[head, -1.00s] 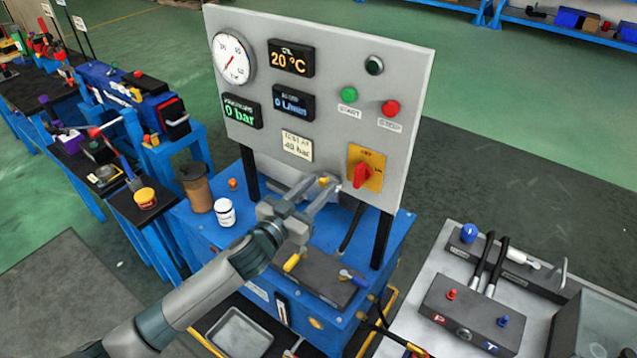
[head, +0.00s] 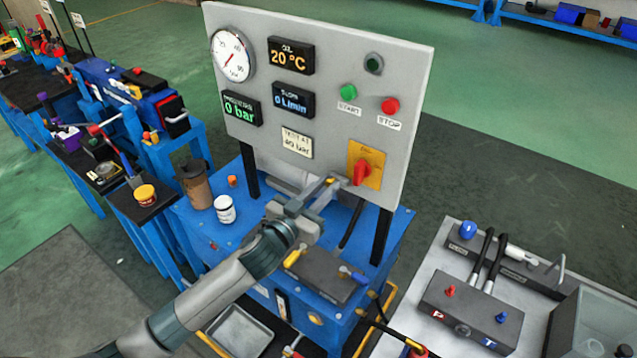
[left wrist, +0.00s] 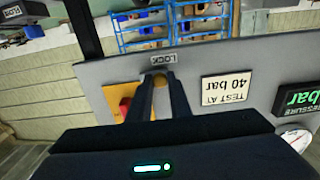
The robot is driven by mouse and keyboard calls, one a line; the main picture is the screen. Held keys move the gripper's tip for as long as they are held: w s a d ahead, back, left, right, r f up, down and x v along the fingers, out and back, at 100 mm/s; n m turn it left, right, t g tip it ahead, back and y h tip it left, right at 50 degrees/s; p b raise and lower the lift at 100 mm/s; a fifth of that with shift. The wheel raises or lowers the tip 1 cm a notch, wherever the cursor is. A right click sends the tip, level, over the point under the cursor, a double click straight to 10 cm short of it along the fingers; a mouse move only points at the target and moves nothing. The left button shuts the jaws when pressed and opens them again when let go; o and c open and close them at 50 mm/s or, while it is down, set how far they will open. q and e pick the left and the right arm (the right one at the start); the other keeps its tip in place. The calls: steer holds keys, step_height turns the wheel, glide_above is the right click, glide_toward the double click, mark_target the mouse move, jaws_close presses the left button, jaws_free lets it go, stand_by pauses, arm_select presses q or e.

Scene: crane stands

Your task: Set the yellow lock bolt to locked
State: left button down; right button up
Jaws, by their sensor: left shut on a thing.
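The yellow lock bolt (head: 330,181) is at the lower edge of the grey upright panel, left of and below the orange plate with the red rotary switch. In the head view it is mostly hidden by my left gripper (head: 326,185). In the left wrist view, which is upside down, the bolt's round yellow end (left wrist: 160,77) shows between the fingertips of my left gripper (left wrist: 159,82), which is shut on it. A LOCK label (left wrist: 166,57) is beside the bolt. How far the bolt has slid cannot be told. My right gripper is not in view.
The red switch (head: 362,174) is close to the right of my left fingers. A brown cup (head: 195,188) and a white jar (head: 225,209) stand on the blue bench at left. A dark block with yellow and blue levers (head: 325,275) lies below my wrist.

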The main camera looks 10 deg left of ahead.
mark_target(345, 183)
arm_select(q)
steer(key=d, duration=0.1)
steer(key=s+d, duration=0.1)
steer(key=shift+d, duration=0.35)
steer(key=c, duration=1.7)
jaws_free()
steer(key=shift+o, duration=0.2)
steer(key=shift+d, duration=0.1)
